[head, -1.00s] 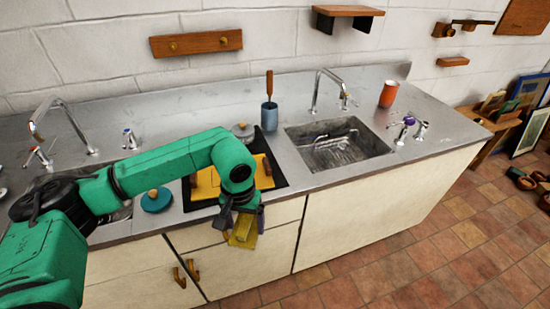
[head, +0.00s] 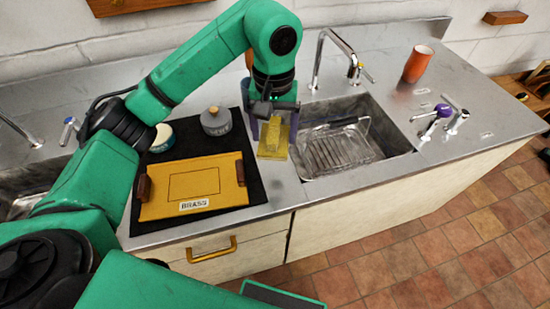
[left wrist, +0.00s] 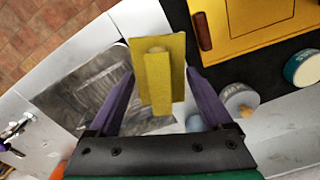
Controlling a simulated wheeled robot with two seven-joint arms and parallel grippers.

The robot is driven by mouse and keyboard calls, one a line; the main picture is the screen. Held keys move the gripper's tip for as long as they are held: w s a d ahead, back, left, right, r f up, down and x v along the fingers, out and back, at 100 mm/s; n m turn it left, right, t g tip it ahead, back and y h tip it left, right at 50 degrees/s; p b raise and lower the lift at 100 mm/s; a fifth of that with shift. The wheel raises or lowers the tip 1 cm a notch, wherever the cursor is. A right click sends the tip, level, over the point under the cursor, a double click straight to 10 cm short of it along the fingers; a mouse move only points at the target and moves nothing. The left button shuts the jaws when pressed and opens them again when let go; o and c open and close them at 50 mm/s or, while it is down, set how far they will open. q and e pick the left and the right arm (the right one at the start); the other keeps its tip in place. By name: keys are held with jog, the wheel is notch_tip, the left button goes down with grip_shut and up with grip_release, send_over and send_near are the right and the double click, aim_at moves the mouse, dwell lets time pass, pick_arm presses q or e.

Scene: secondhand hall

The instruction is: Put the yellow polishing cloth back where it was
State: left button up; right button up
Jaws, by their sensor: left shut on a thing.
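The yellow polishing cloth (head: 272,152) is in my left gripper (head: 274,132), which is shut on it. It hangs between the purple fingers over the counter strip between the black mat (head: 253,170) and the right sink. In the left wrist view the cloth (left wrist: 158,80) shows between the fingertips (left wrist: 157,72), folded, with a raised ridge. I cannot tell whether its lower edge touches the counter. A yellow tray labelled BRASS (head: 193,187) with brown handles lies on the mat, left of the gripper. My right gripper is not in view.
A grey lidded pot (head: 215,120) and a teal tin (head: 162,138) stand behind the tray. The right sink (head: 395,125) holds a wire rack (head: 335,150). An orange cup (head: 417,64) stands behind it. A blue cup (left wrist: 195,122) is mostly hidden by the gripper.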

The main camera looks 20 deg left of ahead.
pick_arm(q)
jog(key=f, duration=0.4)
jog(key=w+f, duration=0.1)
jog(key=f, duration=0.1)
jog(key=shift+f, duration=0.4)
jog(key=f, duration=0.2)
jog(key=shift+s+f+p, duration=0.2)
jog(key=shift+f+p, duration=0.1)
jog(key=shift+p, duration=0.1)
jog(key=shift+f, duration=0.35)
jog(key=shift+w, duration=0.1)
jog(key=shift+f+b, duration=0.5)
jog(key=shift+b, duration=0.1)
jog(key=o, duration=1.3)
jog(key=shift+r, duration=0.1)
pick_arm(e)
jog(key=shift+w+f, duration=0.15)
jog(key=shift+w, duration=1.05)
pick_arm(q)
jog(key=shift+r, duration=0.1)
